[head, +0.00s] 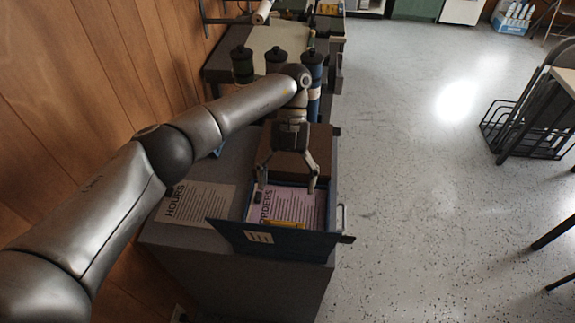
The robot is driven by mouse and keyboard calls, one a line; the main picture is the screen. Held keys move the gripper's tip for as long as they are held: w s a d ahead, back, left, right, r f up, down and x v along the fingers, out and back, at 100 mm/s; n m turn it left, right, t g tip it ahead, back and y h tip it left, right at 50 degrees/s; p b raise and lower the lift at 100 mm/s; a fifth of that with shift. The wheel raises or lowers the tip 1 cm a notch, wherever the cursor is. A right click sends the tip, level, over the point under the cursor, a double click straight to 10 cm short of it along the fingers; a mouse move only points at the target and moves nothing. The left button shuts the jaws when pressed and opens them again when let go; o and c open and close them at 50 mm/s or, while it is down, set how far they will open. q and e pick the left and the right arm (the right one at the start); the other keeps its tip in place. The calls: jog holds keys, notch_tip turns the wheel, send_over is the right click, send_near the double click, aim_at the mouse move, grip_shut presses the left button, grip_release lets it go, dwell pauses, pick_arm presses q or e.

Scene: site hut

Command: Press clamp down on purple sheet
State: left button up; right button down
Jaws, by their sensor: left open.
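The purple sheet (298,205), headed "ORDERS", lies inside a blue open-topped box file (275,240) on a grey cabinet. A yellow strip (286,224) lies across the sheet's near part, close to the box's front wall; I cannot tell whether it is the clamp. A small dark piece at the sheet's left edge is also unclear. My left gripper (286,186) points down over the far part of the sheet, its two fingers spread wide with nothing between them. I cannot tell whether the fingertips touch the sheet. My right gripper is out of view.
A brown panel (300,163) stands behind the box. Several dark bottles (276,61) stand farther back. A wood wall (60,100) closes the left; open floor (430,200) lies right.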

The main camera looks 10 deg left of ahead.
pick_arm(q)
jog(key=shift+v, duration=2.05)
jog(key=shift+w+a+f, duration=0.1)
jog(key=shift+a+f, duration=0.05)
jog(key=shift+c, duration=0.4)
